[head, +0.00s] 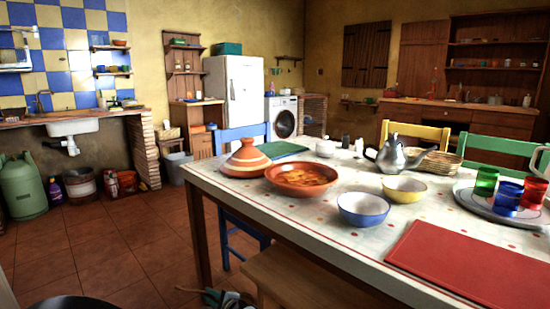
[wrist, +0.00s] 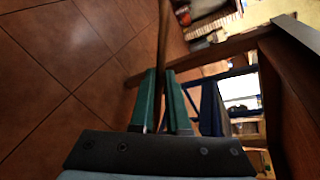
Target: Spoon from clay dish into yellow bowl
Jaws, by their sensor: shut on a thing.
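The clay dish (head: 301,180) stands on the table and holds orange-red food. The yellow bowl (head: 404,189) stands to its right, and the inside that shows looks empty. My gripper (wrist: 166,78) has green fingers shut on the spoon (wrist: 163,35), whose thin brown wooden shaft runs up out of the wrist view. In the head view my gripper (head: 212,297) shows at the bottom edge, low in front of the table and left of the bench, with a bit of the spoon (head: 187,289) to its left. The spoon's far end is not clear.
A blue bowl (head: 363,208) stands in front of the yellow bowl. A striped lid (head: 246,159), a metal teapot (head: 400,154), a tray (head: 470,199) with coloured glasses and a red mat (head: 470,262) share the table. A wooden bench (head: 290,280) stands below. The left floor is open.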

